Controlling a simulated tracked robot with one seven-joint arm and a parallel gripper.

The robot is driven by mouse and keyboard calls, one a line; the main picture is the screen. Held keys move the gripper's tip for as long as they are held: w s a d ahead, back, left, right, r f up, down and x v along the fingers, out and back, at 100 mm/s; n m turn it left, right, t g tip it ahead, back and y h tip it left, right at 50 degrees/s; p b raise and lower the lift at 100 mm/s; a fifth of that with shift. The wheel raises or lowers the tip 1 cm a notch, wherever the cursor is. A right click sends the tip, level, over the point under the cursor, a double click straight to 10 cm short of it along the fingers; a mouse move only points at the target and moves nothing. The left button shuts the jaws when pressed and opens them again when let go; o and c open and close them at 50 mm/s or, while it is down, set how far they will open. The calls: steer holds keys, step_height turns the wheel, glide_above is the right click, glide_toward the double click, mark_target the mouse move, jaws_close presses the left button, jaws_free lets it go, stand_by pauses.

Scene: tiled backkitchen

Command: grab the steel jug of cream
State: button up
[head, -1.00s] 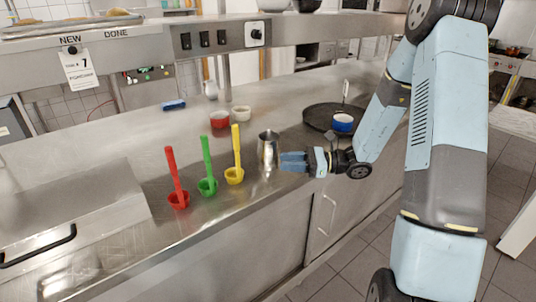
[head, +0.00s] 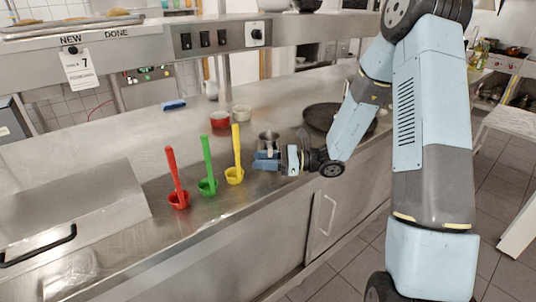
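The steel jug (head: 268,139) stands on the steel counter, to the right of the yellow ladle. In the head view its rim and upper body show above my gripper, and its lower part is hidden behind the fingers. My gripper (head: 265,160) reaches in from the right, low over the counter, with its blue fingers pointing left at the jug's lower body. Fingers and jug overlap in the picture. I cannot tell whether the jug is between the fingers or behind them, or whether they touch it. What is inside the jug does not show.
Red (head: 176,180), green (head: 207,168) and yellow (head: 236,158) ladles stand left of my gripper. A dark round pan (head: 318,116) is partly behind my arm. The counter's front edge runs close below my gripper.

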steer(key=shift+c, duration=0.3)
jaws_close()
stand_by(1.0)
